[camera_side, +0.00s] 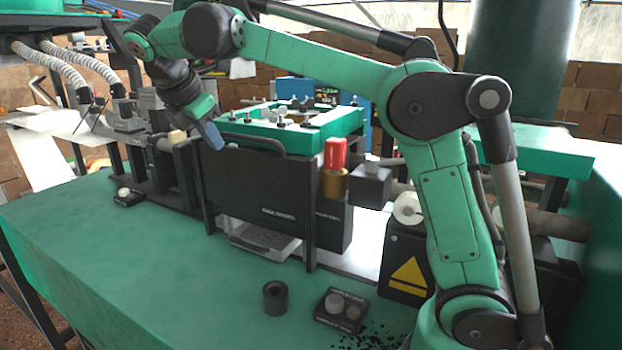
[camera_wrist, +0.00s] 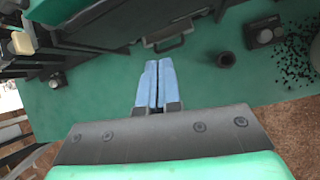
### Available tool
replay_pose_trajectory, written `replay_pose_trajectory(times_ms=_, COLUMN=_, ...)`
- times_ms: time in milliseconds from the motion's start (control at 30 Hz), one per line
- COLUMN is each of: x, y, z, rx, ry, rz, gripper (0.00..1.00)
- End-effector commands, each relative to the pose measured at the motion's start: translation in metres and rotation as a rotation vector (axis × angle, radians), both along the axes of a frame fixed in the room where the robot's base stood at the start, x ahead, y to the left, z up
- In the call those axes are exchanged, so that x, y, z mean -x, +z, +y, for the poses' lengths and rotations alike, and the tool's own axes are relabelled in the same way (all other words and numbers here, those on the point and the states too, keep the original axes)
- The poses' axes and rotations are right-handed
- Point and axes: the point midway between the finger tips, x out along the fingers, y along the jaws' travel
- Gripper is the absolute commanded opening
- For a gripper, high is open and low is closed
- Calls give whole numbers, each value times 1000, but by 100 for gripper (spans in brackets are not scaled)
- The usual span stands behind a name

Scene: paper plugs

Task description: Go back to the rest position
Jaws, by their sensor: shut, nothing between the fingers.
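My gripper (camera_side: 212,136) hangs at the end of my green arm, in front of the left part of the black machine (camera_side: 262,195) and near its upper edge. In the wrist view, the two blue fingers of my gripper (camera_wrist: 152,72) lie side by side, shut, with nothing between them. They point out over the green table (camera_wrist: 105,80). I cannot tell in the side view whether the fingertips touch the machine.
A dark ring (camera_side: 275,297) and a two-button box (camera_side: 340,308) stand on the green table (camera_side: 130,260) at the front. Black crumbs (camera_side: 372,338) lie near the box. A red-capped brass cylinder (camera_side: 335,165) is right of the machine. The table's left front is clear.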

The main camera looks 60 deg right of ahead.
Motion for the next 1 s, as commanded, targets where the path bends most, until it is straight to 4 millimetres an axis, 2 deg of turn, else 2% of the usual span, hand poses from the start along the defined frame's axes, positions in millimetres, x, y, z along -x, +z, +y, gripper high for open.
replay_pose_trajectory(times_ms=167, x=35, y=-28, z=12, rx=-234, ry=-263, rz=-302, gripper=0)
replay_pose_trajectory(times_ms=300, x=66, y=-60, z=26, rx=-459, ry=-524, rz=-521, gripper=0)
replay_pose_trajectory(times_ms=533, x=110, y=-115, z=46, rx=-800, ry=-941, rz=-758, gripper=0)
replay_pose_trajectory(times_ms=733, x=125, y=-139, z=54, rx=-944, ry=-1127, rz=-827, gripper=0)
replay_pose_trajectory(times_ms=1000, x=126, y=-140, z=55, rx=-960, ry=-1148, rz=-833, gripper=0)
